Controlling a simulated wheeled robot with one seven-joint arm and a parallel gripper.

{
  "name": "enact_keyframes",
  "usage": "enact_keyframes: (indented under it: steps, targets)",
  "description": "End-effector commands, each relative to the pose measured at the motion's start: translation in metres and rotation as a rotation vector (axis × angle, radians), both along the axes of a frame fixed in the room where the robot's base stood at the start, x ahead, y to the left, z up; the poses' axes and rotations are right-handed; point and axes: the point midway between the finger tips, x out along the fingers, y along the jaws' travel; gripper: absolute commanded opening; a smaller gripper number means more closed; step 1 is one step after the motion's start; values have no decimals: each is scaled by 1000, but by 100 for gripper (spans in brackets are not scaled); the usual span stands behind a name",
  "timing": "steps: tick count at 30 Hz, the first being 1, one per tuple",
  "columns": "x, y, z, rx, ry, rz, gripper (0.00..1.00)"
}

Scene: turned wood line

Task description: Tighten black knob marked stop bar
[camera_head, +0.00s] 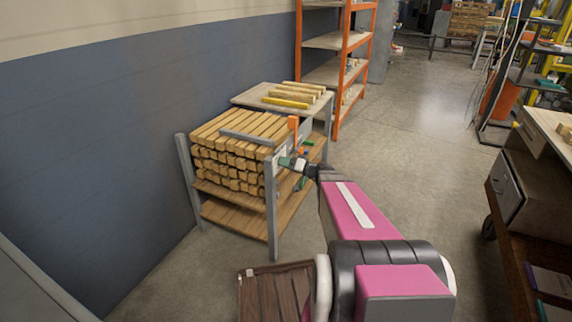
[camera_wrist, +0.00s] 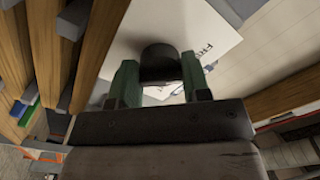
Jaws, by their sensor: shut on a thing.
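In the wrist view, a round black knob (camera_wrist: 160,62) sits between the two green fingers of my gripper (camera_wrist: 160,80), in front of a white sheet (camera_wrist: 195,30) with partly readable print. The fingers are closed on the knob's sides. In the head view, my gripper (camera_head: 292,163) is at the front right corner of a rack (camera_head: 272,205) stacked with wood bars (camera_head: 240,130). The knob is hidden or too small to tell there. A grey bar (camera_head: 247,138) lies across the top of the stack.
A side table (camera_head: 248,97) with a few wood pieces stands behind the rack. An orange shelf unit (camera_head: 338,60) is farther back. A workbench with drawers (camera_head: 530,190) stands at the right. The floor (camera_head: 420,130) between is clear. In the wrist view, wood bars (camera_wrist: 50,50) are close on the left.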

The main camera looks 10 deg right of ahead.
Motion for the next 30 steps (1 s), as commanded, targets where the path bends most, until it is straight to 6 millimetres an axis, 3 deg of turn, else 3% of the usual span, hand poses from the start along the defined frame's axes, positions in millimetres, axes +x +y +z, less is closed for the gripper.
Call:
enact_keyframes:
  steps: [11, 30]
  targets:
    - [0, 0, 0, 71, 100, 0, 20]
    - [-1, 0, 1, 413, 572, 0, 20]
